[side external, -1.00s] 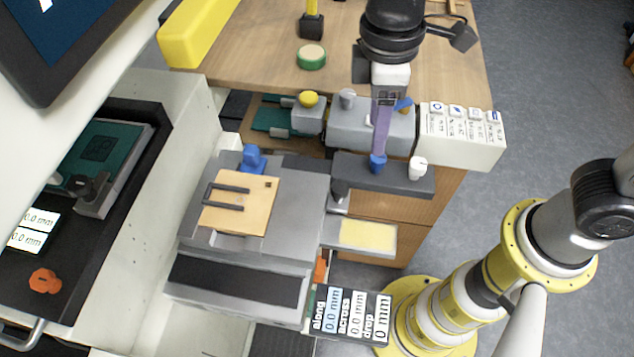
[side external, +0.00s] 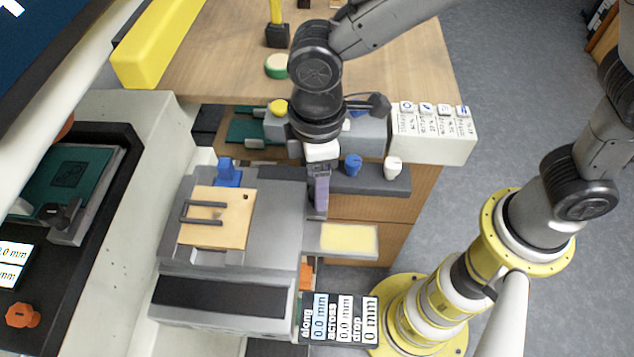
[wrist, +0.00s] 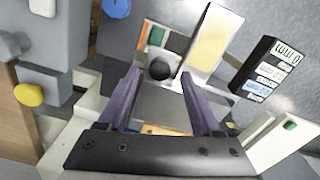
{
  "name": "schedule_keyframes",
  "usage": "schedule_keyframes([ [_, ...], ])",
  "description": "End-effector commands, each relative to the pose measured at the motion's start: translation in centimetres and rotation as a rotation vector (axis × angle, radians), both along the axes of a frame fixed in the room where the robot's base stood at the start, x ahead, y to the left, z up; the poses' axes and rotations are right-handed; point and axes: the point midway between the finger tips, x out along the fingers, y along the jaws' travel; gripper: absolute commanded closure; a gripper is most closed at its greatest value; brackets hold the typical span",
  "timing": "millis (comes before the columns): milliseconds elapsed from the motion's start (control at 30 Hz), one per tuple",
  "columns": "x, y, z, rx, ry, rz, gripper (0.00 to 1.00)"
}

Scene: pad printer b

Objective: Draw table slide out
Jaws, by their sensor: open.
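The grey table unit (side external: 180,255) stands in the middle of the side view, with a tan plate (side external: 222,232) and two dark bars on top. A round black knob (wrist: 160,70) shows in the wrist view beside a pale yellow pad (wrist: 210,45). This pad also shows in the side view (side external: 349,237), on a grey shelf right of the table unit. My gripper (side external: 318,212) points down at the table unit's right edge. It is open and empty, with the knob between its purple fingertips in the wrist view (wrist: 160,74). Whether they touch it, I cannot tell. The gripper hides the knob in the side view.
A display box (side external: 340,319) reads along 0.0 mm, across 0.0 mm, drop 0 mm. A dark ledge with a blue knob (side external: 353,165) and a white knob (side external: 393,168) lies right of my gripper. A labelled white box (side external: 432,145) stands behind it.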

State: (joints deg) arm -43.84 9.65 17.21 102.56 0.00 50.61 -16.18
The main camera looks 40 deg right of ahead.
Motion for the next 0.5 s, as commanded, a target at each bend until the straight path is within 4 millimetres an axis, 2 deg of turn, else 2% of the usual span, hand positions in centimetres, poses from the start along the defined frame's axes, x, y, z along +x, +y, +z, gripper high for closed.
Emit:
schedule_keyframes([
  [200,0.0,0.0,-1.7,-0.001,0.0,0.0,0.34],
  [500,0.0,0.0,-1.9,0.0,0.0,0.0,0.34],
])
